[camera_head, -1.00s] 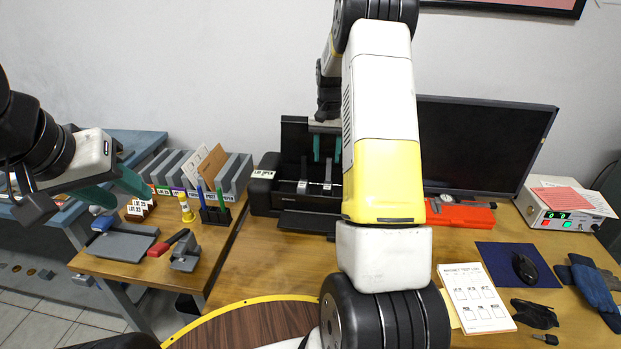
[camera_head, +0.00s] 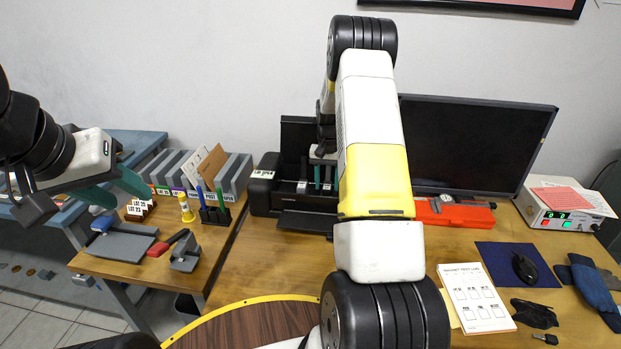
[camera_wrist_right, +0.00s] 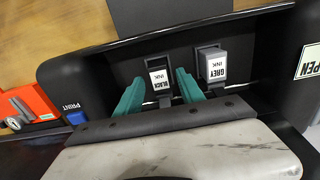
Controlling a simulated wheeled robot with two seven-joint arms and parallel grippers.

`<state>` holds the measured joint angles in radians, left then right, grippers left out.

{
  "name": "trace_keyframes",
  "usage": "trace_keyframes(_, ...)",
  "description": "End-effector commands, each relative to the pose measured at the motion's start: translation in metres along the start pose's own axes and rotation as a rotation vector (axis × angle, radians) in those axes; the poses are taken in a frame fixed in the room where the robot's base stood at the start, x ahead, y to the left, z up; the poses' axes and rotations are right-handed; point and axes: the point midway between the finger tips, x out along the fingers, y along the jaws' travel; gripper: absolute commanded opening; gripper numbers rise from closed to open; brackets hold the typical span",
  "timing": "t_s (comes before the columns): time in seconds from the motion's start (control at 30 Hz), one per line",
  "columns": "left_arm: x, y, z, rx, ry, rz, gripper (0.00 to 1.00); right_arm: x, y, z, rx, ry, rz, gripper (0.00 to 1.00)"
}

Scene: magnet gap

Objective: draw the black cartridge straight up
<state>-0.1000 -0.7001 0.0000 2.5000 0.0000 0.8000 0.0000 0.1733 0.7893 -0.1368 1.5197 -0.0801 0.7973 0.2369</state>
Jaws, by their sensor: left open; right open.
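The black cartridge (camera_wrist_right: 160,74), with a white label reading BLACK INK, sits upright in the open printer (camera_head: 262,192). My right gripper (camera_wrist_right: 160,80) is open, with one teal finger on each side of the black cartridge in the right wrist view. Whether the fingers touch it I cannot tell. The grey cartridge (camera_wrist_right: 212,64), labelled GREY INK, is beside it, just past the right-hand finger. In the head view my right gripper (camera_head: 320,176) is low inside the printer and partly hides the cartridges. My left gripper (camera_head: 118,196) is open and empty at the far left.
A monitor (camera_head: 470,145) stands to the right of the printer, with a red caliper case (camera_head: 455,213) in front. The wrist view shows a blue PRINT button (camera_wrist_right: 76,118) and an OPEN label (camera_wrist_right: 309,62). Folders and pens stand left of the printer.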

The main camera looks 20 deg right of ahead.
Motion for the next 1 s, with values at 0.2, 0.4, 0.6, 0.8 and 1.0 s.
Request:
trace_keyframes(0.2,0.000,0.000,0.000,0.000,0.000,0.000,0.42,0.004,0.000,0.000,0.000,0.001,0.000,0.45)
trace_keyframes(0.4,0.000,0.000,0.000,0.000,0.000,0.000,0.42,0.004,0.000,0.000,0.000,0.001,0.000,0.42)
trace_keyframes(0.6,0.000,0.000,0.000,0.000,0.000,0.000,0.42,0.004,0.000,0.000,0.000,0.001,0.000,0.23)
trace_keyframes(0.8,0.000,0.000,0.000,0.000,0.000,0.000,0.42,0.004,0.000,0.000,0.000,0.001,0.000,0.03)
trace_keyframes(1.0,0.000,0.000,0.000,0.000,0.000,0.000,0.42,-0.009,0.000,-0.001,0.000,0.004,-0.001,0.01)
